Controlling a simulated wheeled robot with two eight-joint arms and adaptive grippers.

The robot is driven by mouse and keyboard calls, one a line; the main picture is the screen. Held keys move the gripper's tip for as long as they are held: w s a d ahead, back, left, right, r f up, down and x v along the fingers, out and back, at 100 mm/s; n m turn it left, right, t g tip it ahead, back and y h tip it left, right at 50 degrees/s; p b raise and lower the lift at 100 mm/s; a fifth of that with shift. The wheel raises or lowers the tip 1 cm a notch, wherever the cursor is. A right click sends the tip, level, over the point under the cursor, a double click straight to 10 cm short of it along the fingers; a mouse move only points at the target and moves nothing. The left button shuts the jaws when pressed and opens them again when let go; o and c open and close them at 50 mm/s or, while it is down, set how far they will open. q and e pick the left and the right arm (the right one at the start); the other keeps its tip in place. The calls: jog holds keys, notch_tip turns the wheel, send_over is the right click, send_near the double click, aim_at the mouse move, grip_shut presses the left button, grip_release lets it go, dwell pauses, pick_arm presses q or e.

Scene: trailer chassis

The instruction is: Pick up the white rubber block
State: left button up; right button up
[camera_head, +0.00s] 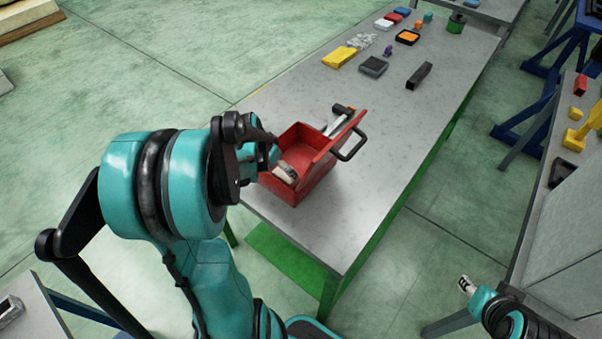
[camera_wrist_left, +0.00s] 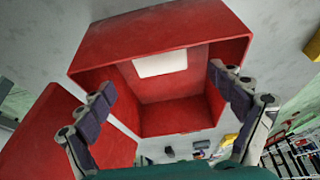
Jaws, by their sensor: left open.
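A white rectangular block (camera_wrist_left: 160,63) shows in the left wrist view inside an open red box (camera_wrist_left: 225,52), against an inner face. The box (camera_head: 322,172) stands on the grey table in the head view; the block cannot be made out there. My left gripper (camera_wrist_left: 168,108) is open and empty, its two fingers spread on either side of the box opening. In the head view its pale fingertips (camera_head: 286,172) are at the box's near left side, partly hidden by my arm. My right gripper (camera_head: 467,285) is at the lower right, away from the table; its fingers are too small to judge.
The red lid (camera_head: 340,142) with a black handle (camera_head: 351,145) stands raised at the box's right. A hammer (camera_head: 338,120) lies behind it. Several small coloured parts, including a yellow block (camera_head: 339,57) and a dark bar (camera_head: 419,75), lie farther along. The table's front right is clear.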

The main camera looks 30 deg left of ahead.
aim_at(284, 174)
pick_arm(q)
jog(key=shift+w+f, duration=0.25)
jog(key=shift+f, duration=0.35)
jog(key=shift+f+b, duration=0.35)
jog(key=shift+f, duration=0.05)
jog(key=b+x, duration=0.2)
jog(key=x, duration=0.3)
jog(key=shift+f, duration=0.1)
jog(key=c, duration=1.4)
